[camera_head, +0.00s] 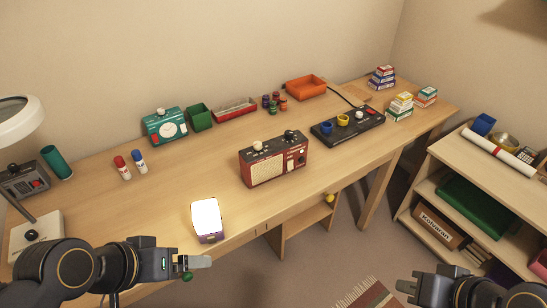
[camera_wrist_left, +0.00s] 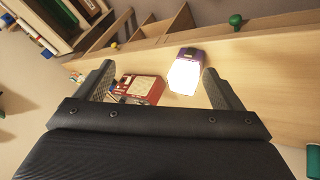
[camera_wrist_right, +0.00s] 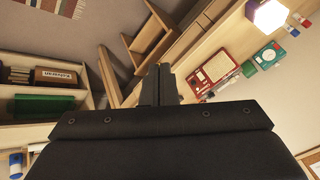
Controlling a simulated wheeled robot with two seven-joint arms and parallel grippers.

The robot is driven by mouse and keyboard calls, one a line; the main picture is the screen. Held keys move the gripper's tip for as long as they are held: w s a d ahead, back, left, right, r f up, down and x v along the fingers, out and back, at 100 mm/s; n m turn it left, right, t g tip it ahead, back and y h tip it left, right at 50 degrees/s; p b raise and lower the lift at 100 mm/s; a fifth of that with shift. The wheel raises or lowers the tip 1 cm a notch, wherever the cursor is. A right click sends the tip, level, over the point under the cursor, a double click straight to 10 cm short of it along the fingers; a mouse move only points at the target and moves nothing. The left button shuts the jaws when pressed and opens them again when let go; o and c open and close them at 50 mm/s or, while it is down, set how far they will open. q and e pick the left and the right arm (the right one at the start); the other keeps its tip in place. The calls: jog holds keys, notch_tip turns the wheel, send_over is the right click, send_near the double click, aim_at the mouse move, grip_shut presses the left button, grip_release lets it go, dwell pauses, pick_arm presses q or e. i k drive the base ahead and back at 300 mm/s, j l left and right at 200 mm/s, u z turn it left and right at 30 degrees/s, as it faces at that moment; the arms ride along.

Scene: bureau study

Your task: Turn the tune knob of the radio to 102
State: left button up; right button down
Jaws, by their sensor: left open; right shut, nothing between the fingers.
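The red radio (camera_head: 268,173) with a cream speaker grille stands upright near the middle of the desk. Knobs show on its top and on the right of its front; the tuning scale is too small to read. The radio also shows in the left wrist view (camera_wrist_left: 150,88) and the right wrist view (camera_wrist_right: 213,69). My left gripper (camera_head: 208,262) is open and empty at the desk's front edge, left of the radio and apart from it. My right gripper (camera_head: 404,287) is shut and empty, low at the right in front of the desk, well away from the radio.
A bright lit lamp-like box (camera_head: 207,220) stands between my left gripper and the radio. A black panel with coloured knobs (camera_head: 347,126) lies right of the radio. A teal clock-like box (camera_head: 165,126) and bins stand behind. A shelf unit (camera_head: 440,157) is at the right.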

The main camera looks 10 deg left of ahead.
aim_at(258, 145)
jog(key=i+l+u, duration=0.55)
jog(key=j+u, duration=0.1)
jog(key=u, duration=1.1)
